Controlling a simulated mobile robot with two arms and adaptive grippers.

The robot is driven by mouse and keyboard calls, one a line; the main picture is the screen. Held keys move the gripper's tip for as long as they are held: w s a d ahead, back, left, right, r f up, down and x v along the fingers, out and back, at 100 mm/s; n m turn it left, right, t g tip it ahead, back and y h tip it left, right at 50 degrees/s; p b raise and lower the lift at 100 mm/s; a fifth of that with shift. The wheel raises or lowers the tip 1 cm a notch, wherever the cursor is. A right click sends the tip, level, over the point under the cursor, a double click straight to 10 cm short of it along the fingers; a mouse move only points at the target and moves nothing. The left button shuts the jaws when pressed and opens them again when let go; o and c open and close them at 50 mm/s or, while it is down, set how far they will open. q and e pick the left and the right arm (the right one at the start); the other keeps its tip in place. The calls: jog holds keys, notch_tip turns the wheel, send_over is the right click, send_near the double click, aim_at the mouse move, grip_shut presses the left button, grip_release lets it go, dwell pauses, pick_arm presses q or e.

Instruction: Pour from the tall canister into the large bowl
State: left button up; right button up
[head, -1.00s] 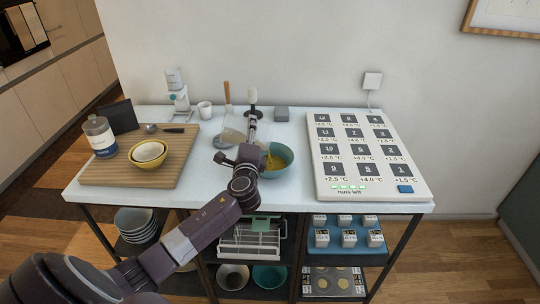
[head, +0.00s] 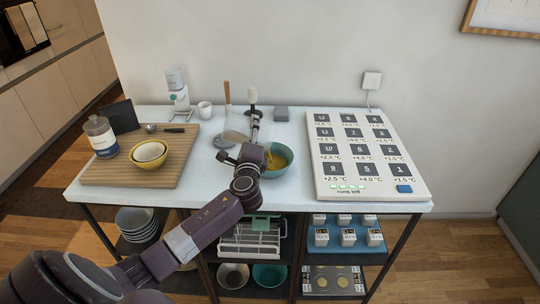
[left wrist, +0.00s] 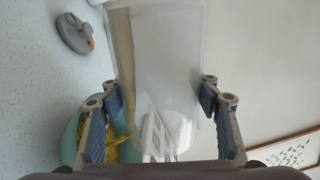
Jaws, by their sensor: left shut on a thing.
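The tall canister (left wrist: 165,65) is clear and fills the middle of the left wrist view, between my gripper's two fingers. My left gripper (left wrist: 162,115) is shut on it and holds it tilted, above and beside the bowl. The large teal bowl (head: 287,168) stands on the table to the right of my left gripper (head: 255,152); yellow pieces lie in it. In the left wrist view the bowl's rim (left wrist: 72,135) shows at the lower left, partly hidden by a finger. The canister's mouth is hard to make out. My right gripper is not in view.
A wooden board (head: 125,175) with a yellow bowl (head: 148,163) and a jar (head: 101,137) is at the left. A white panel (head: 320,185) takes up the right.

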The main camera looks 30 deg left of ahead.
pick_arm(q)
jog(key=shift+r, duration=0.15)
jog(key=shift+d+r, duration=0.15)
jog(key=shift+d, duration=0.1)
jog(key=shift+w+a+m+p, duration=0.15)
jog(key=shift+m+p, duration=0.25)
jog(key=shift+p, duration=0.05)
jog(key=shift+d+r, duration=0.1)
jog(key=shift+d, duration=0.15)
jog(key=shift+w+a+m+p, duration=0.1)
jog(key=shift+m+p, duration=0.2)
jog(key=shift+p, duration=0.05)
